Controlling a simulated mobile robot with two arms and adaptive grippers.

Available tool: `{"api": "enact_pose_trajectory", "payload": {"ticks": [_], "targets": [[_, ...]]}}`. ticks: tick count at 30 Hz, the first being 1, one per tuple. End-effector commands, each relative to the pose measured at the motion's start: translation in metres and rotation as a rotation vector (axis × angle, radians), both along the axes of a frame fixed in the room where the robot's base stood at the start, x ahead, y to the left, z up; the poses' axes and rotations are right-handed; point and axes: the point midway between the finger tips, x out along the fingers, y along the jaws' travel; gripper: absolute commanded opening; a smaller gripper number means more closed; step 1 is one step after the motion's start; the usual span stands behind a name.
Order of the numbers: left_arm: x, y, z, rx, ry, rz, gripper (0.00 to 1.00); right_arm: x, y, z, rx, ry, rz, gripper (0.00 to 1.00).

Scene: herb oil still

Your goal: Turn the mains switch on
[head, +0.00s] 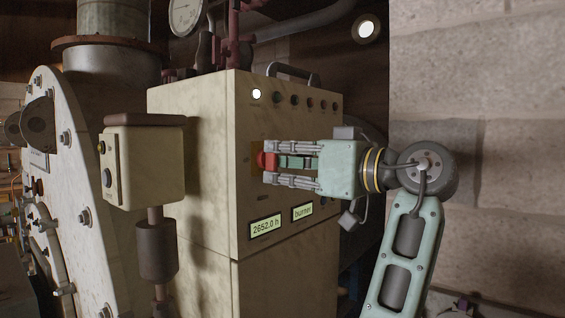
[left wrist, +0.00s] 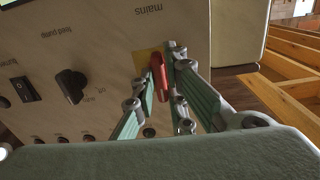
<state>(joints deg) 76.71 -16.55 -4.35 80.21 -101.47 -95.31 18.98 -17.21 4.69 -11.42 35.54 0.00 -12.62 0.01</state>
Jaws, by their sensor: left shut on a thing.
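The mains switch has a red handle (head: 266,161) on a yellow plate (head: 256,158) on the front of the cream control cabinet (head: 190,150). In the left wrist view the red handle (left wrist: 159,78) stands out from its yellow plate (left wrist: 144,60), beside the upside-down label "mains" (left wrist: 148,10). My left gripper (head: 268,164) is at the panel, its two fingers on either side of the handle and shut on it. The fingers hide part of the switch in the head view. Whether the switch is on or off I cannot tell. My right gripper is not in view.
A black knob (left wrist: 71,86) and a rocker switch (left wrist: 24,88) are nearby on the panel. A lit white lamp (head: 256,94) and several dark ones run along its top. Below are displays "2652.0 h" (head: 265,227) and "burner" (head: 302,212). A small box (head: 145,160) on a post stands left.

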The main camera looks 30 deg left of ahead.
Motion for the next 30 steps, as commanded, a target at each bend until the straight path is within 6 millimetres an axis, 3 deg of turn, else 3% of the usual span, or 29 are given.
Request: {"api": "enact_pose_trajectory", "payload": {"ticks": [6, 7, 12, 23, 30], "targets": [[0.001, 0.000, 0.001, 0.005, 0.006, 0.000, 0.00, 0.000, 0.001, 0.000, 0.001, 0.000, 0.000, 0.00], [0.001, 0.000, 0.001, 0.005, 0.005, 0.000, 0.14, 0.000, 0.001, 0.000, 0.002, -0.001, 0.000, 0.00], [0.000, 0.000, 0.001, 0.004, 0.003, 0.000, 0.29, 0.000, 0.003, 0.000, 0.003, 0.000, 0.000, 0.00], [0.000, -0.005, 0.000, 0.002, 0.002, -0.001, 0.29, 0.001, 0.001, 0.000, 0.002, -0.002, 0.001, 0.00], [-0.002, -0.042, 0.001, 0.003, 0.002, -0.003, 0.29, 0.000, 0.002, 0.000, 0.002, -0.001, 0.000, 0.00]]}}
